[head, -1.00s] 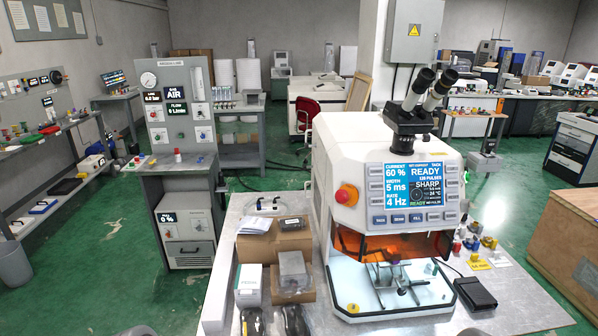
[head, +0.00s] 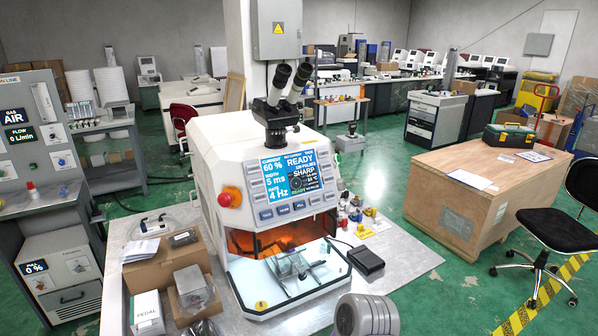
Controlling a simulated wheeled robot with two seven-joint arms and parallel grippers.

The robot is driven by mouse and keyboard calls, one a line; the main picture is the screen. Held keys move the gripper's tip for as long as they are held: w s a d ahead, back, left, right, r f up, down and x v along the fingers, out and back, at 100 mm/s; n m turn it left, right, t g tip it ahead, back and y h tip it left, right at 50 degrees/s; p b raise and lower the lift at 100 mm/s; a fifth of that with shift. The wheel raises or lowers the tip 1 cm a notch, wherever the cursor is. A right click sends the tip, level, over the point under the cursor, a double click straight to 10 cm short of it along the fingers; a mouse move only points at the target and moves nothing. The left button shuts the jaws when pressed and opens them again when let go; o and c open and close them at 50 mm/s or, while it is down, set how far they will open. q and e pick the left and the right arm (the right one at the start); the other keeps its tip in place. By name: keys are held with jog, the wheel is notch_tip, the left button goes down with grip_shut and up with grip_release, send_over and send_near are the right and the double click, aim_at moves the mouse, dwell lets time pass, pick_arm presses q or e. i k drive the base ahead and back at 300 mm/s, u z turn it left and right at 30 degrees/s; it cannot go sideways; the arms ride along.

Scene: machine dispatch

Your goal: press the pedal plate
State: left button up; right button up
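A black pedal (head: 366,259) lies flat on the right part of the metal bench top, just right of the white welding machine (head: 260,180). Its top plate looks dark and uncovered, and nothing touches it. The machine's screen reads READY, 60 %, 5 ms, 4 Hz. A rounded grey part (head: 366,315), likely a link of my own arm, shows at the bottom edge, below the pedal in the picture. Neither gripper shows in the head view.
A white box marked PEDAL (head: 148,313) and cardboard boxes (head: 165,258) crowd the bench's left part. Small coloured items (head: 352,212) stand behind the pedal. A wooden crate (head: 480,200) and a black chair (head: 560,230) are on the right, with green floor between.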

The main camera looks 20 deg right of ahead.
aim_at(368, 259)
jog(key=z, duration=2.55)
jog(key=i, duration=1.25)
jog(key=u, duration=0.25)
